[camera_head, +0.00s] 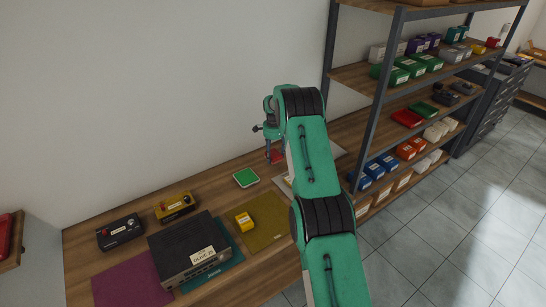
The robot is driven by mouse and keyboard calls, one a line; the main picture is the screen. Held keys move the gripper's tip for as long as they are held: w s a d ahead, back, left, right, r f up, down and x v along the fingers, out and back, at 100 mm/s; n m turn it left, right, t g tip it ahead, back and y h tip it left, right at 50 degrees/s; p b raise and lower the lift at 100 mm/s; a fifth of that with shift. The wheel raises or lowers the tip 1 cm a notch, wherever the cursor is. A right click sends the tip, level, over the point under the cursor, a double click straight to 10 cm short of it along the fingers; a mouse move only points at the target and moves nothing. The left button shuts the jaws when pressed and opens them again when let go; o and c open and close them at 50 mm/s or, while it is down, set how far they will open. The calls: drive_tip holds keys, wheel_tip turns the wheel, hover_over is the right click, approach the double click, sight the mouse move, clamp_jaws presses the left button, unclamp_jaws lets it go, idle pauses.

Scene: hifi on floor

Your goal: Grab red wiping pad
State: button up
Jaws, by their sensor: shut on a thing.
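A small red thing (276,157), which looks like the red wiping pad, shows between the fingers of my gripper (272,155) in the head view. My gripper is at the back of the wooden bench, near the wall, and is shut on the pad. The pad is small in the picture and partly covered by the fingers. I cannot tell whether it touches the bench. My green arm reaches from the lower right and hides part of the bench.
A green pad (246,177) lies left of my gripper. A shelf rack (372,120) with several boxes stands at the right.

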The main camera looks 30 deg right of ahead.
drive_tip(key=s+a, duration=0.2)
drive_tip(key=s, duration=0.2)
drive_tip(key=s+a+r, duration=0.1)
drive_tip(key=s+a, duration=0.1)
drive_tip(key=s, duration=0.3)
drive_tip(key=s+a+b, duration=0.1)
drive_tip(key=s+a, duration=0.1)
drive_tip(key=s, duration=0.2)
drive_tip(key=shift+s+a+r, duration=0.2)
drive_tip(key=shift+s, duration=0.15)
